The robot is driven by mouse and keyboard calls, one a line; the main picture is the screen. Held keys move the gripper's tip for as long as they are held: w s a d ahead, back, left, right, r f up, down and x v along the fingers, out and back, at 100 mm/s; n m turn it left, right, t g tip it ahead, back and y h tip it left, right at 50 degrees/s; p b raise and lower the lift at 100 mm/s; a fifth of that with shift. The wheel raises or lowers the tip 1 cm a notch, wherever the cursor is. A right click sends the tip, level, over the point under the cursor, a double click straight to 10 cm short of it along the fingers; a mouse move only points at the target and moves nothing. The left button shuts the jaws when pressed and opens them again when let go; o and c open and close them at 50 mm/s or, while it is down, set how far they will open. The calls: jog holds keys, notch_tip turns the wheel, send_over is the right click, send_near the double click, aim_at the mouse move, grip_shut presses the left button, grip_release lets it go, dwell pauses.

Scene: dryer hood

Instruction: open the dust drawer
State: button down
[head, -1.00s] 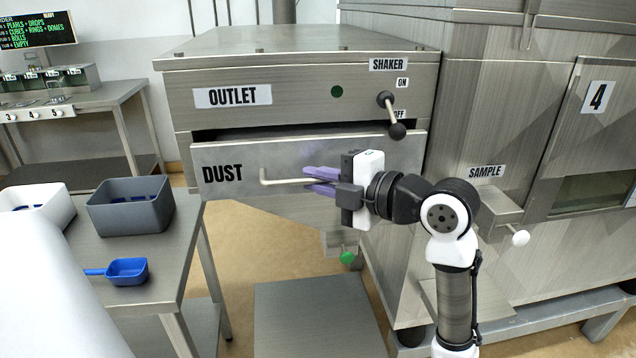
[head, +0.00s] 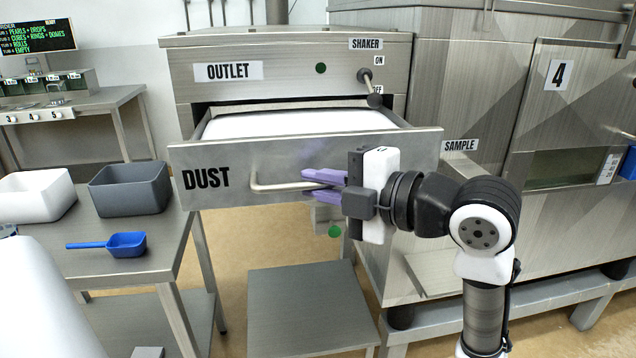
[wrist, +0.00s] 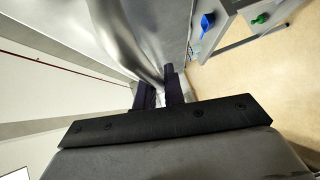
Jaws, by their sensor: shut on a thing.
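The dust drawer (head: 218,160) is a metal drawer labelled DUST under the OUTLET panel. It stands pulled out, and a white surface (head: 295,123) shows inside it. Its bar handle (head: 272,187) runs across the front. My gripper (head: 322,182), with purple fingers, is shut on the right part of the handle. In the wrist view the two dark fingers (wrist: 159,92) close around the metal bar (wrist: 130,42). The exact contact between fingers and bar is partly hidden.
A left table holds a white bin (head: 38,196), a grey bin (head: 130,190) and a blue scoop (head: 125,244). A low metal platform (head: 300,300) lies under the drawer. The shaker lever (head: 370,87) is above the drawer, on the right.

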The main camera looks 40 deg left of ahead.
jog(key=shift+s+d, duration=0.3)
jog(key=c, duration=1.5)
grip_release()
jog(key=w+d+r+b, duration=0.1)
jog(key=d+r+b, duration=0.1)
jog(key=d, duration=1.1)
jog(key=shift+w+d+b, duration=0.15)
jog(key=shift+d+b, duration=0.15)
jog(key=shift+b, duration=0.1)
jog(key=shift+r, duration=0.1)
